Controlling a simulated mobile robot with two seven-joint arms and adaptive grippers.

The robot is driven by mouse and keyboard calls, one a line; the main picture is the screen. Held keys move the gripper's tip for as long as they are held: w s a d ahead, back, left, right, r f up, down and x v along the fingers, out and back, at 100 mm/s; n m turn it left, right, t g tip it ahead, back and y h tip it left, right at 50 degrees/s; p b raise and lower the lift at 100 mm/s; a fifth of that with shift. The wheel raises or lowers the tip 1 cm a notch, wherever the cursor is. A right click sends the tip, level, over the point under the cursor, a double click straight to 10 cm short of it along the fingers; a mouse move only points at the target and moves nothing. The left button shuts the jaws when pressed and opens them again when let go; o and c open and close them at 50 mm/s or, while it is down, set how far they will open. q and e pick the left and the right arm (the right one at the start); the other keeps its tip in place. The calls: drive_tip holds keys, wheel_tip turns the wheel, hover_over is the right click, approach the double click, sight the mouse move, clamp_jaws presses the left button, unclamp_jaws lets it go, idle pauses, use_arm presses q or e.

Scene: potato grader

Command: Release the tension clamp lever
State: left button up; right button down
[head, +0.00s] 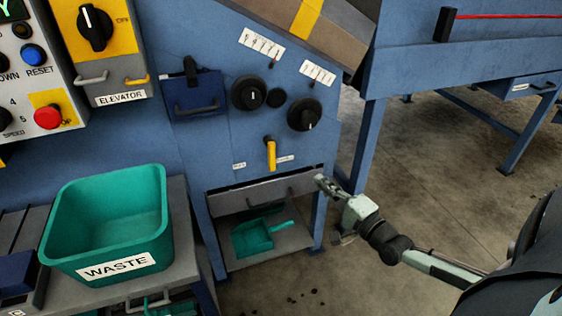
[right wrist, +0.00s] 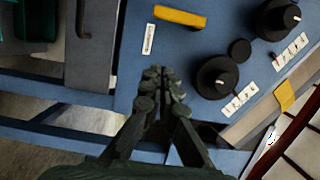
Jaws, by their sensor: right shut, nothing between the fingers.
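A yellow lever (head: 270,155), which looks like the tension clamp lever, hangs straight down on the blue machine panel, with a small white label on each side. It also shows near the top of the right wrist view (right wrist: 180,16). My right gripper (head: 322,182) is to the right of and below the lever, apart from it, near the panel's lower right edge. In the right wrist view its fingers (right wrist: 160,75) are closed together with nothing between them. My left gripper is in neither view.
Black knobs (head: 249,93) (head: 305,114) sit above the lever. A grey drawer (head: 262,192) with a handle is below it, over a shelf with a green dustpan (head: 252,238). A green waste bin (head: 110,225) stands left. Open floor (head: 420,150) lies right.

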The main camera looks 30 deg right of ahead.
sight(270, 154)
drive_tip(key=w, duration=1)
drive_tip(key=shift+w, duration=0.2)
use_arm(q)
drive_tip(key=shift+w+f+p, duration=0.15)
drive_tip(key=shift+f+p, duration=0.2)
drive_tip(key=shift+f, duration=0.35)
use_arm(e)
drive_tip(key=a, duration=0.4)
drive_tip(key=shift+w, duration=0.3)
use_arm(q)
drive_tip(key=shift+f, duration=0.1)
use_arm(e)
drive_tip(key=shift+f, duration=0.1)
